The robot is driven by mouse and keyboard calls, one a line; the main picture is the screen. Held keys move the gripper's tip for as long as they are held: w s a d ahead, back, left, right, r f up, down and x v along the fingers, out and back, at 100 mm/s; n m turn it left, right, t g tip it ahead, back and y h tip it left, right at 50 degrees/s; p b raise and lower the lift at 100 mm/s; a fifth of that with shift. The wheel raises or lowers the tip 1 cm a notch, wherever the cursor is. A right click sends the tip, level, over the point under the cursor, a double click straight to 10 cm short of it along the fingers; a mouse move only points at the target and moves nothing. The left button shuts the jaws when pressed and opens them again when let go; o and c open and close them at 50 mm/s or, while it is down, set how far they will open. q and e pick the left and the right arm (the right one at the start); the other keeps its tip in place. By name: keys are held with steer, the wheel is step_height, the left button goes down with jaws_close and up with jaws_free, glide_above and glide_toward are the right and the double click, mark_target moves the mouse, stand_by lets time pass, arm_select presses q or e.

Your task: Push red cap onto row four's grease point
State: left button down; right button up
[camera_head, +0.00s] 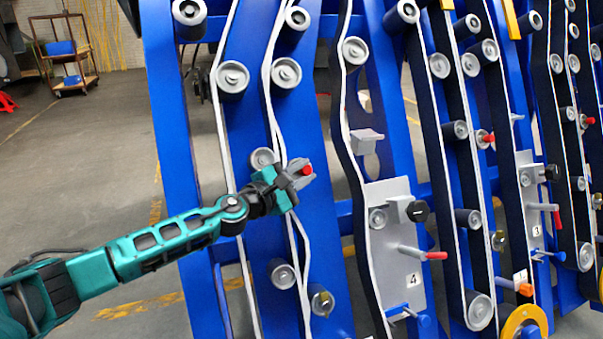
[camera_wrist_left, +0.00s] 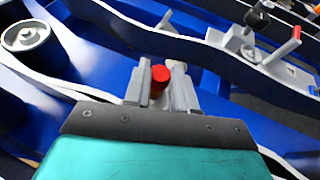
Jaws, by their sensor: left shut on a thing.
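My left gripper (camera_head: 300,175) is shut on the red cap (camera_head: 307,170), in front of the blue frame left of the row four plate. In the left wrist view the red cap (camera_wrist_left: 160,76) sits between the two grey fingers (camera_wrist_left: 163,92), its red end showing. The row four plate (camera_head: 392,240) is grey, with a "4" label, a black knob and a red-tipped lever; it stands to the right of the gripper and apart from it. I cannot clearly make out which fitting is the grease point. My right gripper is not in view.
White belts (camera_head: 277,110) and grey rollers (camera_head: 286,73) run along the blue frame around my left gripper. A grey bracket (camera_head: 367,137) juts out above the row four plate. Further rows with red-tipped levers stand to the right. Open floor (camera_head: 90,170) lies left.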

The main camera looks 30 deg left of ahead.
arm_select(q)
steer(key=shift+w+a+f+b, duration=0.6)
steer(key=shift+a+b, duration=0.1)
steer(key=shift+b, duration=0.45)
steer(key=shift+s+d+r+p, duration=0.25)
steer(key=shift+r+p, duration=0.15)
steer(key=shift+p, duration=0.25)
steer(key=shift+s+d+r+p, duration=0.4)
steer(key=shift+s+d+p, duration=0.15)
steer(key=shift+p, duration=0.35)
steer(key=shift+s+d+r+p, duration=0.4)
steer(key=shift+d+p, duration=0.2)
steer(key=shift+p, duration=0.25)
steer(key=shift+f, duration=0.1)
steer(key=shift+w+a+f+b, duration=0.35)
steer(key=shift+a+f+b, duration=0.05)
steer(key=shift+b, duration=0.35)
steer(key=shift+w+a, duration=0.2)
steer(key=shift+a, duration=0.05)
